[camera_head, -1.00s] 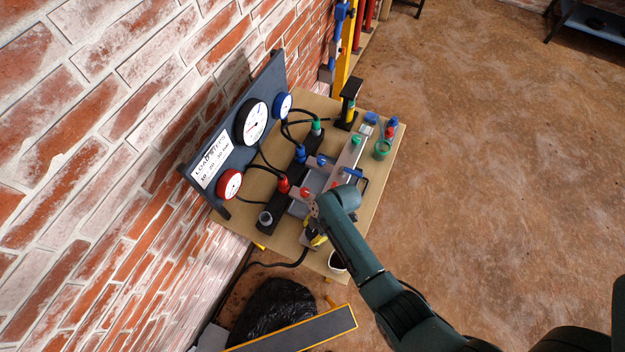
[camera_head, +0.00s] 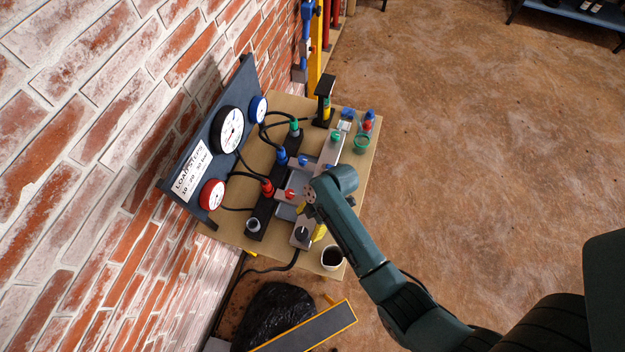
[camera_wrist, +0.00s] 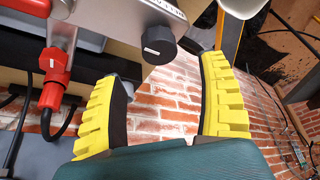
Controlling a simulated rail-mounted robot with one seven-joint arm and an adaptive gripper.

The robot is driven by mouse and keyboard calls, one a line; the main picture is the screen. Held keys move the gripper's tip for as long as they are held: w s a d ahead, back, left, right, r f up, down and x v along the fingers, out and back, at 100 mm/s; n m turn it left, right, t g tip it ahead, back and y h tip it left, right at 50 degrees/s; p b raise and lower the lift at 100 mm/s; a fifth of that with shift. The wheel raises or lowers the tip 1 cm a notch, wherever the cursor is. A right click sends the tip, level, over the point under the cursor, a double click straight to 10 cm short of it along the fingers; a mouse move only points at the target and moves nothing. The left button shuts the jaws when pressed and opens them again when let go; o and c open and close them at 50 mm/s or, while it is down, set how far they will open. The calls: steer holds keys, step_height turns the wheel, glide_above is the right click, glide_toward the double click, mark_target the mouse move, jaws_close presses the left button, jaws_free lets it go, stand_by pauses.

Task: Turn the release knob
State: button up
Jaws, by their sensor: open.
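A round black knob with a white mark (camera_wrist: 158,45) sits on the end of a grey block with partly cut-off lettering. In the wrist view it lies between the tips of my gripper (camera_wrist: 160,68), whose yellow ribbed fingers are spread wide. No contact with the knob shows. In the head view a black knob on a grey block (camera_head: 302,233), apparently the same one, is at the table's near end. My gripper (camera_head: 314,222) is beside it, mostly hidden by my wrist. I cannot tell whether this is the release knob.
Red (camera_head: 267,188) and blue (camera_head: 282,156) hose fittings stand on a black bar. A gauge panel (camera_head: 195,150) leans by the brick wall. A dark-filled cup (camera_head: 332,257) stands at the table's near edge. A red fitting (camera_wrist: 55,75) is left of the knob.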

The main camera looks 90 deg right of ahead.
steer(key=v, duration=0.5)
stand_by(0.4)
